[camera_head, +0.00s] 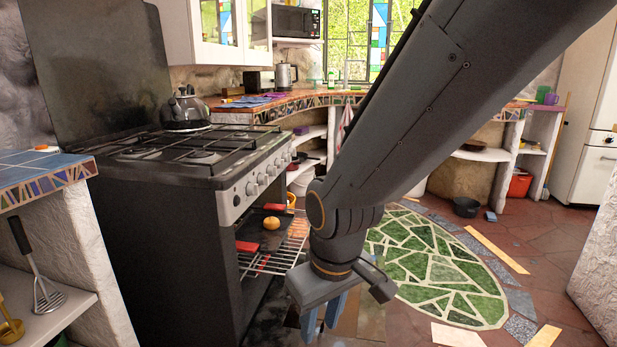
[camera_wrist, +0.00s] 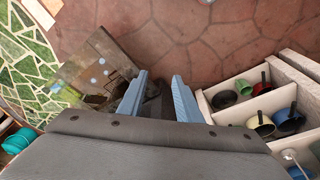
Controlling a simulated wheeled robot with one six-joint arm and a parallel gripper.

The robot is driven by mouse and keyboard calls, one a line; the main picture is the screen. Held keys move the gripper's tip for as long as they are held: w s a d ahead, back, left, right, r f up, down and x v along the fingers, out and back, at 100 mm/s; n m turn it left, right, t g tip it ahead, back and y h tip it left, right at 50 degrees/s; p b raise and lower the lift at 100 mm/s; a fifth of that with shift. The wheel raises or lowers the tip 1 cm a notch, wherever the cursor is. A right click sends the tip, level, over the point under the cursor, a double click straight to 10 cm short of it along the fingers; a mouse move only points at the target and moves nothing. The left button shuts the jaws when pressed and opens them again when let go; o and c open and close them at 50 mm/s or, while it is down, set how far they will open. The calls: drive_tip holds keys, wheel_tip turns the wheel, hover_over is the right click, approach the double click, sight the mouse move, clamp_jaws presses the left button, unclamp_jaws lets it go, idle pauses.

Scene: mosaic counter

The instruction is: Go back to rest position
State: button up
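My gripper (camera_head: 322,318) hangs at the end of my arm, pointing down in front of the stove, to the right of its oven. In the wrist view my gripper (camera_wrist: 160,78) has two blue fingers with a clear gap between them. It is open and nothing shows between the fingers. My arm runs from the upper right of the head view down to the gripper.
The stove (camera_head: 183,165) carries a kettle (camera_head: 186,111). An oven rack (camera_head: 288,250) sticks out near my gripper, with a small orange round thing (camera_head: 271,223) above it. A green mosaic (camera_head: 440,265) lies on the floor. The wrist view shows shelves with pots (camera_wrist: 262,124).

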drive_tip(key=s+d+r+m+g, duration=0.2)
drive_tip(key=s, duration=0.7)
drive_tip(key=d+r+m+h+p, duration=0.1)
drive_tip(key=d+r+m+p, duration=0.3)
drive_tip(key=d+r+p, duration=1.1)
wheel_tip(320, 180, up, 4)
drive_tip(key=p, duration=0.9)
drive_tip(key=shift+s+d+m, duration=0.15)
drive_tip(key=shift+s+m, duration=0.25)
